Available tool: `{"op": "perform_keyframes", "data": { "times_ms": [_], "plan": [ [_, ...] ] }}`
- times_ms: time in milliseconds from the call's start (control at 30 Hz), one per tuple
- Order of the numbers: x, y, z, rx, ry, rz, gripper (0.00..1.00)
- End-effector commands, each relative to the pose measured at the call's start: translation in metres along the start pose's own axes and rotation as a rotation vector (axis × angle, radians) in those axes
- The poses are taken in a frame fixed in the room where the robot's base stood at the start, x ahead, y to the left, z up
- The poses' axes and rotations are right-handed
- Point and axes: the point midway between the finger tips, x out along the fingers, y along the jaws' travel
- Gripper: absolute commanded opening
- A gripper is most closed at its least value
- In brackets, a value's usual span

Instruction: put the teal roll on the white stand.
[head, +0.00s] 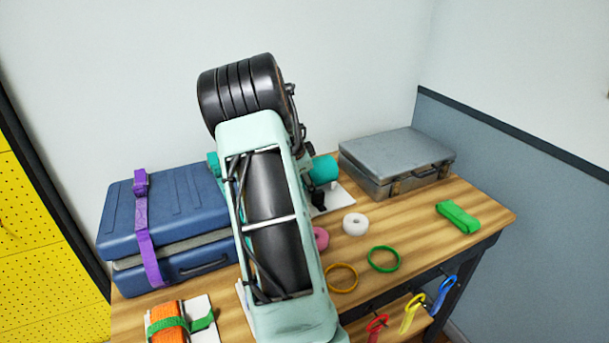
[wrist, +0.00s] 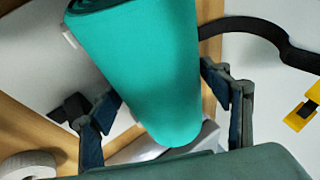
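The teal roll (head: 323,170) shows at the back of the table, partly hidden behind my arm. It also fills the upper middle of the wrist view (wrist: 140,65). My gripper (wrist: 152,100) has its dark fingers spread, one on each side of the roll, with small gaps between them and it. The gripper is mostly hidden behind my arm in the head view. A pale grey-white piece (wrist: 190,145) shows under the roll's near end in the wrist view; I cannot tell whether it is the white stand.
A blue case (head: 180,205) with a purple strap is left of my arm, a grey case (head: 395,160) right. A white tape roll (head: 355,224), green ring (head: 384,259) and green bundle (head: 457,217) lie in front. A black strap (wrist: 265,32) lies beside the roll.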

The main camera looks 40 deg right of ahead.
Motion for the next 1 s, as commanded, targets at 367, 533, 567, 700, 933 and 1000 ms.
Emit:
{"op": "perform_keyframes", "data": {
  "times_ms": [367, 533, 567, 700, 933, 1000],
  "plan": [
    [-0.027, -0.002, 0.000, -0.001, -0.001, -0.003, 0.71],
    [-0.062, -0.003, 0.001, -0.001, -0.002, -0.004, 0.71],
    [-0.068, -0.002, 0.000, -0.001, -0.002, -0.004, 0.71],
    [-0.094, -0.002, 0.000, 0.000, -0.002, -0.003, 0.71],
    [-0.118, -0.001, 0.000, -0.001, -0.001, -0.001, 0.71],
    [-0.121, -0.001, 0.000, 0.000, -0.001, 0.000, 0.71]
  ]
}}
